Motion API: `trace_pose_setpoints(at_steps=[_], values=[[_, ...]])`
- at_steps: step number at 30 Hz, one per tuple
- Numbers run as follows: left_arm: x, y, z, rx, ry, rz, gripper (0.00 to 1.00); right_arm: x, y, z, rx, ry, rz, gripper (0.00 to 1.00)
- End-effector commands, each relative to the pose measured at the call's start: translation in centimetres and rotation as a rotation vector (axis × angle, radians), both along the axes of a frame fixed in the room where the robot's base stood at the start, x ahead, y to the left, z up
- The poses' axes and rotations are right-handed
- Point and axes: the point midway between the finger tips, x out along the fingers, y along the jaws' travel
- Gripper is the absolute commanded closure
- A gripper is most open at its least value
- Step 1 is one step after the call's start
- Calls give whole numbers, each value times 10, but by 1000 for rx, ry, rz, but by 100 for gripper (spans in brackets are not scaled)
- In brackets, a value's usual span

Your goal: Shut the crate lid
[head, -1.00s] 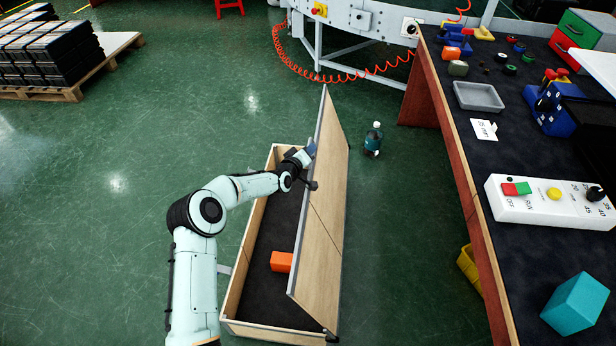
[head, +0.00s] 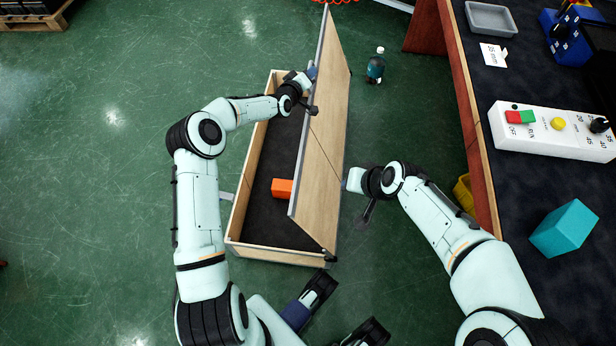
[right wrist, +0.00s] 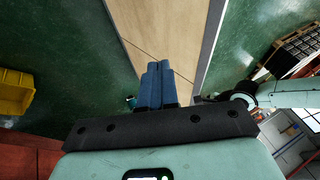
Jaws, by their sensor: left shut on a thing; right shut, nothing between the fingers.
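The wooden crate (head: 248,180) stands on the floor, open, with a dark inside. An orange block (head: 282,188) lies in it. The crate lid (head: 322,175) is raised steeply along the crate's right side; it also shows in the right wrist view (right wrist: 165,35). My left gripper (head: 311,73) is shut on the lid's upper edge near its far end; its fingertips are partly hidden. My right gripper (head: 348,181) is shut and empty at the lid's outer right side. Its blue fingers (right wrist: 157,82) point at the lid's face in the wrist view; I cannot tell whether they touch.
A dark bottle (head: 375,68) stands on the floor right of the lid. A workbench (head: 480,150) fills the right, with a control box (head: 545,128) and a teal block (head: 563,228). A yellow bin (head: 464,192) sits beside the bench. The floor left of the crate is clear.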

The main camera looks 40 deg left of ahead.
Motion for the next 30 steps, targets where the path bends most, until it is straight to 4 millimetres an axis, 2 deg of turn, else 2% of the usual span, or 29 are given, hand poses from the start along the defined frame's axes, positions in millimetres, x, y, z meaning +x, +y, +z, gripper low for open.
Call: trace_pose_setpoints(at_steps=[1,3,6,8,11,23,30], values=[[1,0,1,1,-3,0,100,-6,11,16,4,-13,32,100],[1,0,1,1,-3,0,100,-12,19,30,4,-20,60,100],[1,0,1,1,-3,0,100,-17,26,37,3,-24,80,100],[1,0,1,1,-3,0,100,-18,28,35,2,-23,84,100],[1,0,1,1,-3,0,100,-18,35,23,0,-21,86,100],[1,0,1,1,-3,0,100,-15,77,-49,0,-21,84,100],[0,0,1,1,-3,0,100,-33,101,-58,2,-23,83,100]])
